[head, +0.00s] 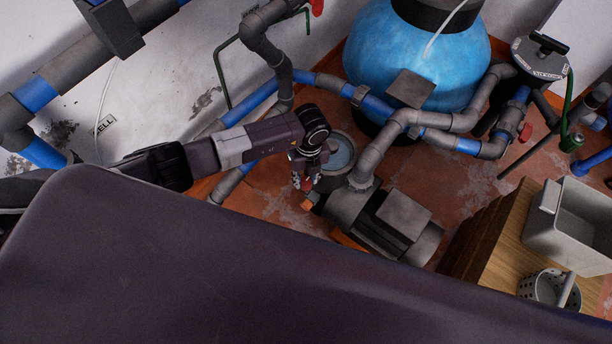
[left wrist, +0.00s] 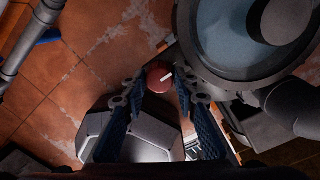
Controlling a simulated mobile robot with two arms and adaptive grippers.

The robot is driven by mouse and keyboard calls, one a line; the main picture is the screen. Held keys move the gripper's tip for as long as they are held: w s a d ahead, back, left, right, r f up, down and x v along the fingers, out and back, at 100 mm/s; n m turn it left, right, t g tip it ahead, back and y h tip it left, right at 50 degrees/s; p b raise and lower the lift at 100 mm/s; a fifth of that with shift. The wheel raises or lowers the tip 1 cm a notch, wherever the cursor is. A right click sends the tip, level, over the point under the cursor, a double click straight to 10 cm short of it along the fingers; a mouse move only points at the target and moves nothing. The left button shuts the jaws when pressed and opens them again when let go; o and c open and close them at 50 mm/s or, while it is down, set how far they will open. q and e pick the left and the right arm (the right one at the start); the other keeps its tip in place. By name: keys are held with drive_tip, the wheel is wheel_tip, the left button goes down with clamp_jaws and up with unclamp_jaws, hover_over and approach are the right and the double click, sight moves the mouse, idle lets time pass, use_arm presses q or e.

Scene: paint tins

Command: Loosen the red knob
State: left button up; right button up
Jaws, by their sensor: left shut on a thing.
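The red knob (left wrist: 158,80) is round with a pale mark on it, beside the pump's round clear-lidded strainer (left wrist: 225,35) in the left wrist view. My left gripper (left wrist: 160,84) has its two blue-padded fingers on either side of the knob and is shut on it. In the head view my left gripper (head: 306,174) points down beside the strainer lid (head: 341,152) of the grey pump (head: 402,215). The knob is mostly hidden by the fingers there. My right gripper is in neither view.
Grey and blue pipes (head: 374,158) run close behind the pump to a blue tank (head: 410,50). Another red handle (head: 525,132) is on the pipework at right. A wooden box (head: 505,245) bears a grey bin (head: 572,228). Bare tile floor (head: 270,200) lies left of the pump.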

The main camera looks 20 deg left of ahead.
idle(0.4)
use_arm(q)
drive_tip(key=o, duration=1.2)
drive_tip(key=shift+c, duration=0.2)
